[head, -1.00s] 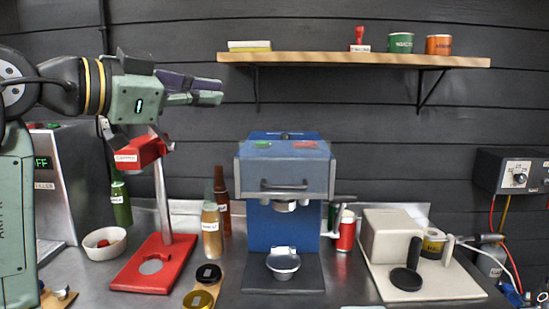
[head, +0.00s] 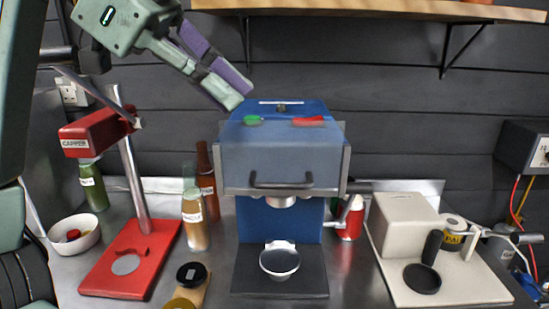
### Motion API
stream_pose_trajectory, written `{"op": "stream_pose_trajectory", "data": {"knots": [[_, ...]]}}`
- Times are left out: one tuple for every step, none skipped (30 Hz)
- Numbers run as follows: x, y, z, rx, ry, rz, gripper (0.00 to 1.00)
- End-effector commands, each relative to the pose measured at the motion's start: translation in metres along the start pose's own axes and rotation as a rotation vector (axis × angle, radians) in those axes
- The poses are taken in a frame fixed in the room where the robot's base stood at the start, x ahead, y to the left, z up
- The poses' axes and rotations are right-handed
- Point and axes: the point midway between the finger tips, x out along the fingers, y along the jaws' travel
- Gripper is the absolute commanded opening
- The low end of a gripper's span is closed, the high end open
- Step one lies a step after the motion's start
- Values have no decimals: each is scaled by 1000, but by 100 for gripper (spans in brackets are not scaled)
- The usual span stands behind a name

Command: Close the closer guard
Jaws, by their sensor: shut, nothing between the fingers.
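The closer (head: 279,219) is a blue machine in the middle of the bench in the head view. Its guard (head: 270,160) is a clear, greyish cover with a dark bar handle (head: 281,183) on its front edge. The guard sits around the upper part of the machine, and the space below it, above the small round holder (head: 279,262), is uncovered. A green button (head: 252,120) and a red one (head: 308,121) show on top. My gripper (head: 238,98) is shut and empty, slanting down from the upper left. Its tips appear just above the closer's top left; I cannot tell whether they touch.
A red capper stand (head: 136,262), a white bowl (head: 88,240) and bottles (head: 195,219) stand left of the closer. A cream machine (head: 404,228) with a black round part stands at right, a red can (head: 352,218) between. A wooden shelf (head: 400,9) hangs above.

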Motion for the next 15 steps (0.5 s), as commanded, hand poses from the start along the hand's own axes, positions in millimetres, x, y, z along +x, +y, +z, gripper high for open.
{"op": "stream_pose_trajectory", "data": {"knots": [[12,0,1,7,4,5,0],[19,0,1,8,3,6,0],[28,0,1,8,4,5,0],[34,0,1,8,5,5,0],[40,0,0,7,4,5,0],[49,0,0,8,4,5,0],[56,0,0,6,4,4,0],[61,0,0,4,3,2,0],[68,0,0,-1,0,0,0],[74,0,0,-1,-1,-1,0],[79,0,0,-1,-1,-1,0],[84,-1,5,-5,2,-2,0],[87,-1,9,-4,1,-2,0],[90,-1,12,-5,2,-2,0],[94,0,16,-4,2,-2,0]]}}
